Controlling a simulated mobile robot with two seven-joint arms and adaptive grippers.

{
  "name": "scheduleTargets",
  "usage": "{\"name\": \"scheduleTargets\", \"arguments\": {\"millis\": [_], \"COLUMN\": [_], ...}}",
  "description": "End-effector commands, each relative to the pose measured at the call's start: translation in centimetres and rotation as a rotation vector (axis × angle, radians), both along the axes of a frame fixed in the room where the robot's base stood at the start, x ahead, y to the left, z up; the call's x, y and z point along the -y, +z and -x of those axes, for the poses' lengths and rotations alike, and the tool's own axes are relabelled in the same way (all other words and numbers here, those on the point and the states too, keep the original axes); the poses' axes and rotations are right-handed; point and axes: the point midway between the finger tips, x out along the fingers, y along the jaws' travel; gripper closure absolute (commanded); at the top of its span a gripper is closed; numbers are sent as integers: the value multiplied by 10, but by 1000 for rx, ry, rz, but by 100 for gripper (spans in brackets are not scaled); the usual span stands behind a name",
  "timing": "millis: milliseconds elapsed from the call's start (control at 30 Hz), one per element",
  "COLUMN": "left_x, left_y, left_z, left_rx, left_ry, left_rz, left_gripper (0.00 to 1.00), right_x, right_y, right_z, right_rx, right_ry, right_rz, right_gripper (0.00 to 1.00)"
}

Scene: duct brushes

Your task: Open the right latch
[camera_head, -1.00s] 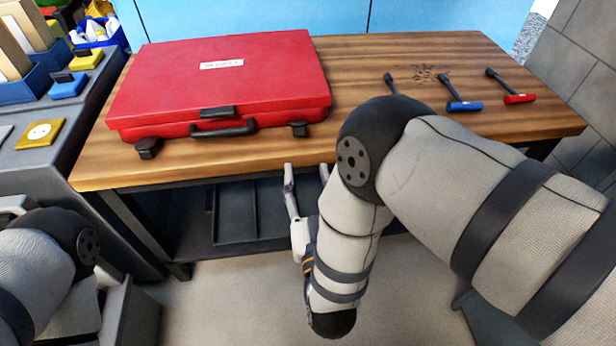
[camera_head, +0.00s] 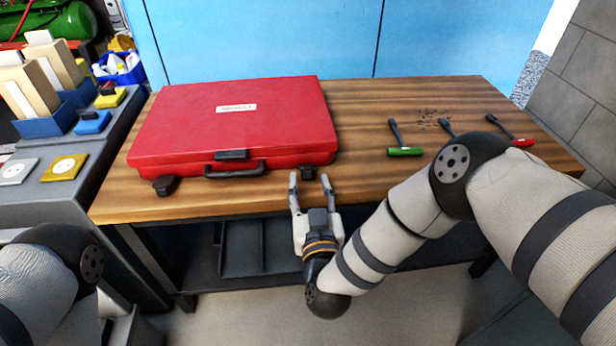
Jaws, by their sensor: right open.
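A closed red case (camera_head: 235,120) lies on the wooden workbench, its front facing me. Its right latch (camera_head: 308,172) is a small dark piece at the right of the front edge. The left latch (camera_head: 166,185) is a similar dark piece at the left. A dark handle (camera_head: 235,171) is between them, below a dark centre tab (camera_head: 231,155). My right gripper (camera_head: 309,181) is open and empty at the bench's front edge, pointing toward the case. Its fingertips appear on either side of the right latch; I cannot tell whether they touch it. My left gripper is out of view.
Brushes with green (camera_head: 405,152) and red (camera_head: 523,142) heads lie at the bench's right; my right arm partly hides another. A grey side table (camera_head: 110,125) with boxes stands left. The workbench (camera_head: 220,203) has a clear front strip.

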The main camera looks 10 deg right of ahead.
Motion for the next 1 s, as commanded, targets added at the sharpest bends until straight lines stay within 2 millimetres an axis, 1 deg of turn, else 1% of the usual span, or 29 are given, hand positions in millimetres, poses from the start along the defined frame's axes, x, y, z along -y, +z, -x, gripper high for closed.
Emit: {"name": "scheduleTargets", "arguments": {"millis": [33, 100, 200, 300, 467, 500, 567, 600, 633, 667, 767, 867, 933, 1000], "left_x": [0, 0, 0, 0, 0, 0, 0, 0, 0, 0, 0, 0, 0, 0], "left_y": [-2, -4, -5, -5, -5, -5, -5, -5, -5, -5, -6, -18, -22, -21], "left_z": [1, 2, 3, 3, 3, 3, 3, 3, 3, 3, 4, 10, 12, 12], "left_rx": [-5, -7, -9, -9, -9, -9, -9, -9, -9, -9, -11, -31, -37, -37], "left_ry": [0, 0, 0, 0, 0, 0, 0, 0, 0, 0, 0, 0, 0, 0], "left_rz": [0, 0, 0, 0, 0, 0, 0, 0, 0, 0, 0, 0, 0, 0], "left_gripper": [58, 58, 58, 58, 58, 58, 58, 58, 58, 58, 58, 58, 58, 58], "right_x": [1, 0, 0, 0, 0, 0, 0, 0, 0, 0, 0, -1, -1, -1], "right_y": [-1, -1, -1, 0, 1, 1, 0, 0, 0, 0, -2, -13, -13, -10], "right_z": [-9, -21, -30, -33, -34, -34, -34, -33, -33, -33, -33, -31, -31, -31], "right_rx": [1, 1, 0, 0, 0, 0, 0, 0, 0, 0, 5, 68, 109, 124], "right_ry": [-2, -1, 0, 0, 1, 1, 1, 1, 1, 1, 0, 1, 0, 1], "right_rz": [0, 1, 1, 1, 0, 0, 0, 0, 0, 0, 1, 2, 1, -1], "right_gripper": [58, 58, 58, 58, 58, 61, 74, 83, 90, 93, 93, 93, 93, 94]}}
